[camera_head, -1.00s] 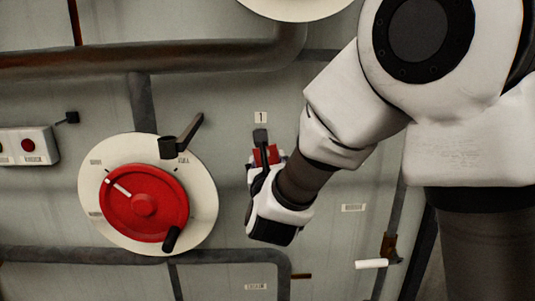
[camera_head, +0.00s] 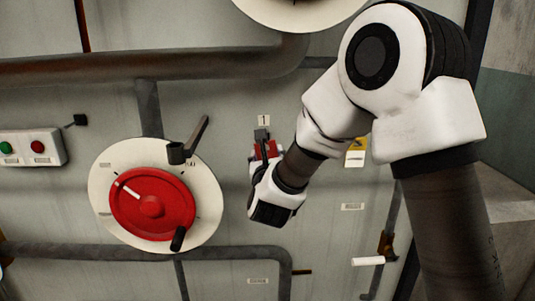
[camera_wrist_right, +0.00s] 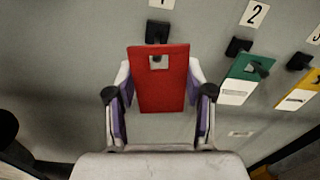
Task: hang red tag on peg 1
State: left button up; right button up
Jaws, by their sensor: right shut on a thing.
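The red tag (camera_wrist_right: 160,95) is a flat plate with a square hole near its top. It also shows as a small red patch in the head view (camera_head: 259,152). My right gripper (camera_wrist_right: 160,118) is shut on the tag, one finger at each side edge. The tag is in front of the panel, just below the black base of peg 1 (camera_wrist_right: 157,31), under the label "1" (camera_head: 264,120). A dark bit shows in the hole; I cannot tell whether the peg passes through it. My left gripper is not in view.
A green and white tag (camera_wrist_right: 245,75) hangs at peg 2, and a yellow tag (camera_wrist_right: 300,92) is at the right. A red hand wheel (camera_head: 152,204) with a black lever (camera_head: 195,140) stands left of my gripper. Pipes (camera_head: 150,66) cross the panel.

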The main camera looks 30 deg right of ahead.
jog(key=shift+b+x, duration=0.55)
jog(key=shift+x, duration=1.2)
jog(key=shift+f, duration=0.1)
jog(key=o, duration=1.2)
jog(key=shift+o, duration=0.2)
jog(key=shift+a, duration=0.1)
